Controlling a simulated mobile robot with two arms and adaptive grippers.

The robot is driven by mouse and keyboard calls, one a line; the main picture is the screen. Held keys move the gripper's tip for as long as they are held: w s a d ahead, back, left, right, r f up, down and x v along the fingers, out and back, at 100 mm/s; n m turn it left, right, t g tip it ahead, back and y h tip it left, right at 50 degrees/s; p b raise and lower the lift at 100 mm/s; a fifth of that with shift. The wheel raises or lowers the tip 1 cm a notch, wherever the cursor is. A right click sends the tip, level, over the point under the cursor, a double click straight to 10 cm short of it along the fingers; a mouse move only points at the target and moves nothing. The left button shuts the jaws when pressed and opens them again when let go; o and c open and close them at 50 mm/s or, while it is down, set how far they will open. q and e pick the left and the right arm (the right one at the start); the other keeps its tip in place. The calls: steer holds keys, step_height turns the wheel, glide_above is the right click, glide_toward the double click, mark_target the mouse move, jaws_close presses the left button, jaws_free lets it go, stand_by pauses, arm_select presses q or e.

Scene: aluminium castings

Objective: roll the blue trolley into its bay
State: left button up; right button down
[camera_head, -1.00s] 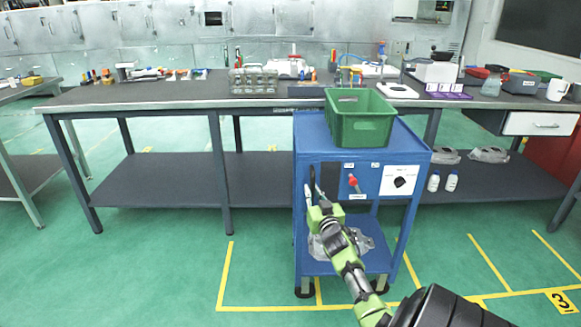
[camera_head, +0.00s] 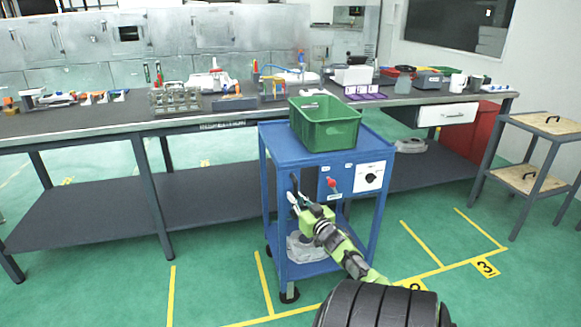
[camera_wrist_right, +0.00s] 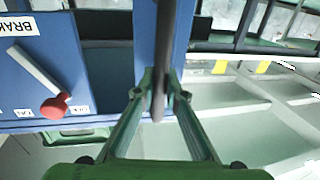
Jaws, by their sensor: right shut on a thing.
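The blue trolley (camera_head: 285,142) stands in front of the workbench, its nearest wheel just right of a yellow floor line. A green crate (camera_head: 326,130) sits on its top. My right gripper (camera_head: 298,197) is shut on the trolley's dark upright handle (camera_head: 294,184) at its left front. The right wrist view shows the fingers (camera_wrist_right: 161,85) closed around the handle (camera_wrist_right: 159,50). A white brake lever with a red knob (camera_wrist_right: 53,107) is beside it; the knob (camera_head: 331,182) also shows in the head view. My left gripper is out of view.
Yellow lines mark bays on the green floor. A number 3 marker (camera_head: 486,267) lies at right; another marker (camera_head: 413,284) is partly hidden by my arm. The workbench (camera_head: 90,118) runs behind the trolley. A wooden-topped step stand (camera_head: 540,125) is at far right. Floor between is clear.

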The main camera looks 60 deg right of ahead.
steer(key=shift+r, duration=0.1)
steer(key=c, duration=2.1)
jaws_free()
steer(key=shift+d, duration=0.1)
steer(key=v, duration=1.2)
